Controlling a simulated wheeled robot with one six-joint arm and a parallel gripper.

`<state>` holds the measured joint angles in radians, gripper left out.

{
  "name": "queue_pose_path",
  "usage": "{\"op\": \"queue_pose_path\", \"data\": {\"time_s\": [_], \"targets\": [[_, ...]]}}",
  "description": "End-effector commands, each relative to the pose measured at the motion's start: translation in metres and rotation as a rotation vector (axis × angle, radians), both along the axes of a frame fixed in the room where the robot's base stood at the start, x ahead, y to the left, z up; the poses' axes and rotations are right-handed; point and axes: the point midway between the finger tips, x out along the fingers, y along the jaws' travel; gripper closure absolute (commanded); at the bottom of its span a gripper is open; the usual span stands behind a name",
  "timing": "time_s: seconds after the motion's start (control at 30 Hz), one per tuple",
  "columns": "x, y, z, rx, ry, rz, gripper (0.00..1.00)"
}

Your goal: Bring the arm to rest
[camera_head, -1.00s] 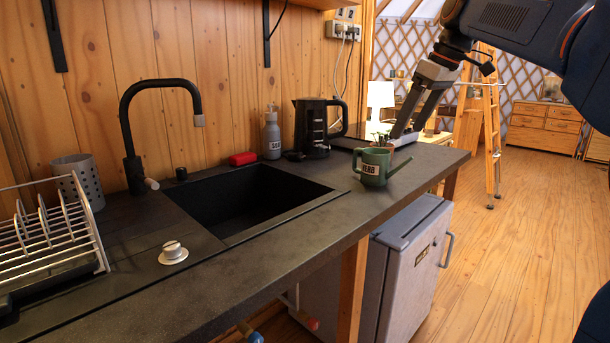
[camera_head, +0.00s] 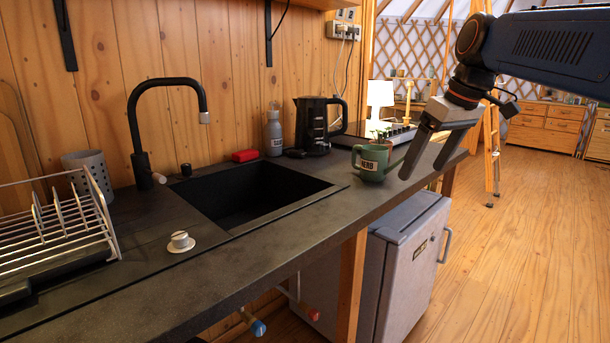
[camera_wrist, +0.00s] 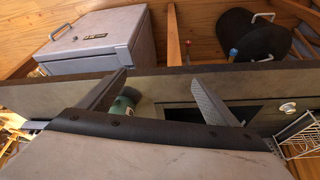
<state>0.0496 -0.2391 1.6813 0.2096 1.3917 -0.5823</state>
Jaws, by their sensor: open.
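My gripper (camera_head: 409,163) is open and empty in the head view. I cannot tell whether the finger touches the can.
The dark counter (camera_head: 290,222) holds a sink (camera_head: 255,190), a black kettle (camera_head: 313,124), a grey bottle (camera_head: 273,134), a red sponge (camera_head: 245,155) and a wire dish rack (camera_head: 62,225). A grey fridge (camera_head: 405,265) stands below.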

Motion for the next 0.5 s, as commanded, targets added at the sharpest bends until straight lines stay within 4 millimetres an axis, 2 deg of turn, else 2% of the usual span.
{"op": "queue_pose_path", "data": {"time_s": [0.03, 0.1, 0.37, 0.5], "targets": [[-0.017, 0.0, -0.012, -0.001, 0.001, -0.03, 0.16], [-0.038, -0.003, -0.031, -0.004, 0.002, -0.079, 0.16], [-0.113, -0.01, -0.111, -0.007, -0.002, -0.254, 0.16], [-0.153, -0.015, -0.159, -0.007, -0.011, -0.341, 0.16]]}}
